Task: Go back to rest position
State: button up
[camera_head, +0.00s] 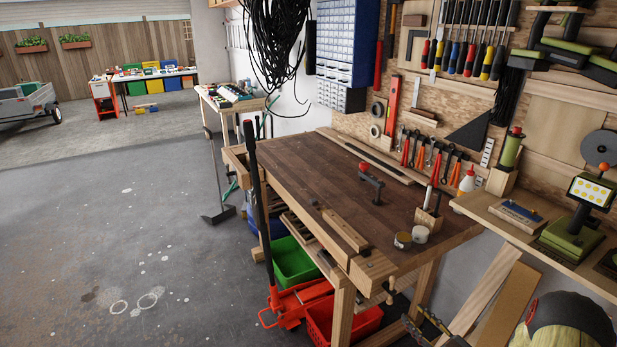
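My gripper is not in view, so I cannot see whether it is open or shut. The wooden workbench (330,165) stands right of centre, with a dark brown top. A clamp with a red knob (371,184) stands on the bench top. A small wooden holder with tools (428,220) stands near the right end, beside two small round tins (411,238). Nothing is seen touching these things.
A pegboard wall (470,95) with many tools rises behind the bench. A red jack (295,300) and a green crate (292,260) sit below the bench. Open grey floor (110,240) lies to the left.

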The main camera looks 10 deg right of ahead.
jog(key=s+d+f+m+g+h, duration=0.2)
jog(key=d+f+g+h, duration=0.1)
jog(key=f, duration=0.3)
jog(key=s+d+f+m+g+h, duration=0.2)
jog(key=d+f, duration=0.1)
jog(key=f, duration=0.4)
jog(key=s+d+r+m+g+h, duration=0.3)
jog(key=s+d+g+h, duration=0.1)
jog(key=s+d+g, duration=0.3)
jog(key=s+a+r+y, duration=0.1)
jog(key=s+a+r, duration=0.4)
jog(key=a+r, duration=0.7)
jog(key=s+a+r+y, duration=0.1)
jog(key=s+a+r, duration=0.4)
jog(key=a+r, duration=0.7)
jog(key=s+a+r+y, duration=0.1)
jog(key=s+a+r, duration=0.4)
jog(key=a+r, duration=0.7)
notch_tip(320, 180, up, 3)
jog(key=shift+s+a+f+t, duration=0.2)
jog(key=shift+s+a+t, duration=0.05)
jog(key=shift+t, duration=0.15)
